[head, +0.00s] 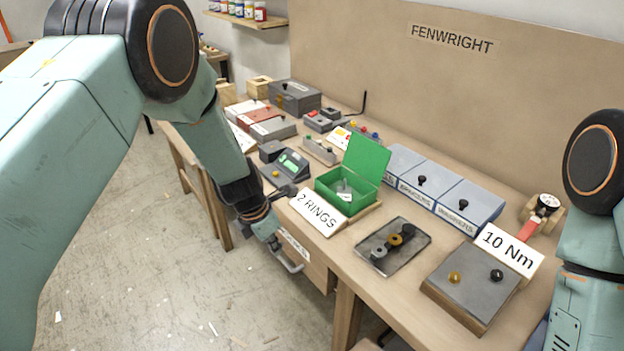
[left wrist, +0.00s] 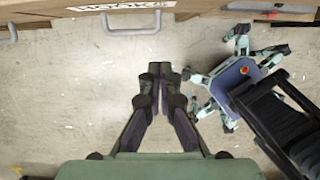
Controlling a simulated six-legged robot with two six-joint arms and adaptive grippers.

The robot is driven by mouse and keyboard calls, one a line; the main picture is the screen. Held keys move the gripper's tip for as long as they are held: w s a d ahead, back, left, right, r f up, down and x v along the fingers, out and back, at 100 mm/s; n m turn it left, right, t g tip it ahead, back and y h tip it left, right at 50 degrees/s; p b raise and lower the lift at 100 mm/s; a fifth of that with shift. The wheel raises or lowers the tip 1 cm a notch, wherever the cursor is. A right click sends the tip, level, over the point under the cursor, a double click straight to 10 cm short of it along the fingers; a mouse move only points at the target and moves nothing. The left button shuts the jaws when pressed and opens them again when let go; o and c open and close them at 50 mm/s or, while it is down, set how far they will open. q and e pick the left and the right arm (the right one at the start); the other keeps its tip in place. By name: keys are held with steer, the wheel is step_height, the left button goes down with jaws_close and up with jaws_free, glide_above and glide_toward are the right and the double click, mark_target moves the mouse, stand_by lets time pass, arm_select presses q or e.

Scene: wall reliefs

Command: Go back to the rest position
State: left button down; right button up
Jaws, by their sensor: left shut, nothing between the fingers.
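My left gripper (head: 270,233) hangs at the front edge of the workbench (head: 335,262), by a drawer front (head: 318,272) with a bent metal handle (head: 290,264). In the left wrist view my left gripper (left wrist: 161,70) is shut and empty, with bare floor behind its fingertips.
On the bench stand an open green box (head: 362,160) behind a "2 RINGS" card (head: 318,212), a dark tray (head: 412,262) with small round parts, a board with two knobs (head: 470,285) by a "10 Nm" card (head: 508,250), and blue-grey boxes (head: 468,203).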

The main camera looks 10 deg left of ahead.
arm_select(q)
steer(key=s+a+f+m+t+y+b, duration=0.1)
steer(key=s+a+f+m, duration=0.25)
steer(key=m, duration=0.45)
steer(key=s+a+f+m+y+b, duration=0.15)
steer(key=s+f+m, duration=0.3)
steer(key=m, duration=0.45)
steer(key=s+f+m+g+b, duration=0.1)
steer(key=s+f+m+b, duration=0.2)
steer(key=s, duration=0.6)
steer(key=s+f+m+g+b, duration=0.1)
steer(key=s+f+m+b, duration=0.2)
steer(key=s, duration=0.6)
steer(key=s+f+m+g+b, duration=0.1)
steer(key=s+f+m+b, duration=0.2)
steer(key=s, duration=0.7)
step_height(320, 180, down, 3)
steer(key=shift+d+r+m+h+b, duration=0.1)
steer(key=shift+d+m+h+b, duration=0.25)
steer(key=shift+m, duration=0.35)
arm_select(e)
step_height(320, 180, down, 12)
steer(key=shift+w, duration=0.2)
arm_select(q)
steer(key=shift+d, duration=0.1)
arm_select(e)
steer(key=shift+d+f, duration=0.1)
